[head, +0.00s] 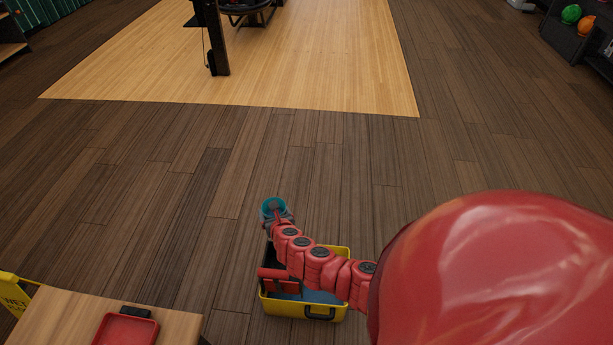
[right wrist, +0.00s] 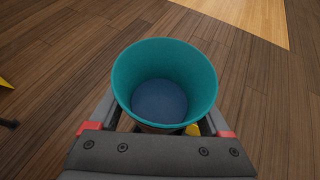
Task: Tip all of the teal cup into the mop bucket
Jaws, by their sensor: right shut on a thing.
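The teal cup (head: 274,205) is in my right gripper (head: 280,219), just beyond the far edge of the yellow mop bucket (head: 290,308). In the right wrist view the cup (right wrist: 125,80) sits between the fingers of my right gripper (right wrist: 160,128), its open mouth toward the camera. It looks about upright in the head view. A dark blue round surface shows low inside it; I cannot tell whether this is liquid or the cup's base. The bucket stands on the floor with blue inside, partly hidden by my right arm. My left gripper is out of view.
A wooden table (head: 60,310) with a red tray (head: 127,328) and a small black object (head: 135,311) stands at lower left, beside a yellow wet-floor sign (head: 14,295). A dark post (head: 213,45) stands on the pale lane. The dark floor between is clear.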

